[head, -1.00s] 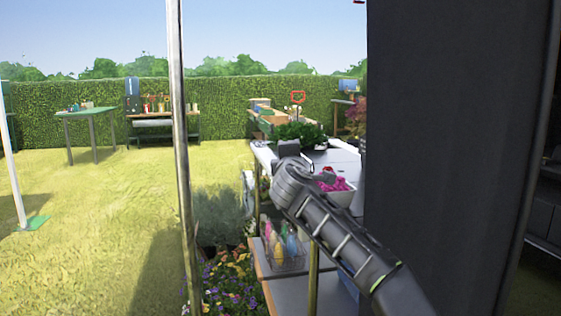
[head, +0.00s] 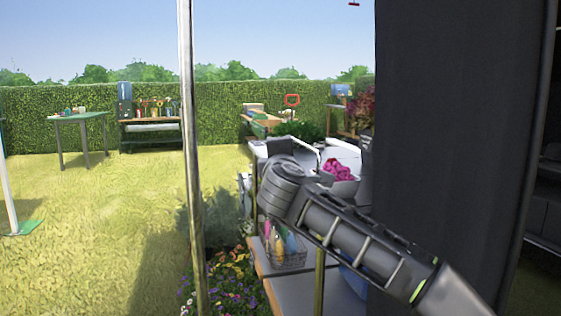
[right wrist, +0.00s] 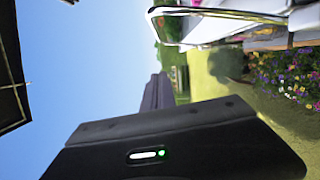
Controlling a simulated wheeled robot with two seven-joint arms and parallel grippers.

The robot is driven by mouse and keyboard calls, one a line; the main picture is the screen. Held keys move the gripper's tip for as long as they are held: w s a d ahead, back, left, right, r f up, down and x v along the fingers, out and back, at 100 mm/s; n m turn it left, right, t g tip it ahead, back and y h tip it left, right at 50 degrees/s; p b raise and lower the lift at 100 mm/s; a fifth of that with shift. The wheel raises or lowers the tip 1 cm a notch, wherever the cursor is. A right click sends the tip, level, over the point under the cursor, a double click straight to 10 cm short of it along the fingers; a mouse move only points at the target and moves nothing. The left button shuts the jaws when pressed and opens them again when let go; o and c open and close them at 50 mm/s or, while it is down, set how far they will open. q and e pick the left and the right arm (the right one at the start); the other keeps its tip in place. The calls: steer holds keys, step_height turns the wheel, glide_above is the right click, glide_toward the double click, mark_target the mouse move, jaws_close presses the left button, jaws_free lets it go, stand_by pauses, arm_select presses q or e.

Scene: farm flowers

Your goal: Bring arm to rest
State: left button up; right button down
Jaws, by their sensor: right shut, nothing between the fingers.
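My right arm (head: 345,228) comes in from the lower right in the head view and bends at a rounded grey joint (head: 279,184) in front of the work table. I cannot make out its gripper in that view. In the right wrist view the dark gripper body with a green light fills the bottom, and its fingers (right wrist: 157,92) are together with nothing between them. They point up in the picture, with sky and lawn behind. My left gripper is in neither view.
A metal pole (head: 189,150) stands left of the arm. A dark upright panel (head: 450,140) blocks the right. The table holds a pot of pink flowers (head: 338,168); a wire basket of bottles (head: 284,248) is on its lower shelf. Lawn (head: 100,220) is open at left.

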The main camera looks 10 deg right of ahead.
steer(key=shift+s+a, duration=0.1)
steer(key=shift+s, duration=0.25)
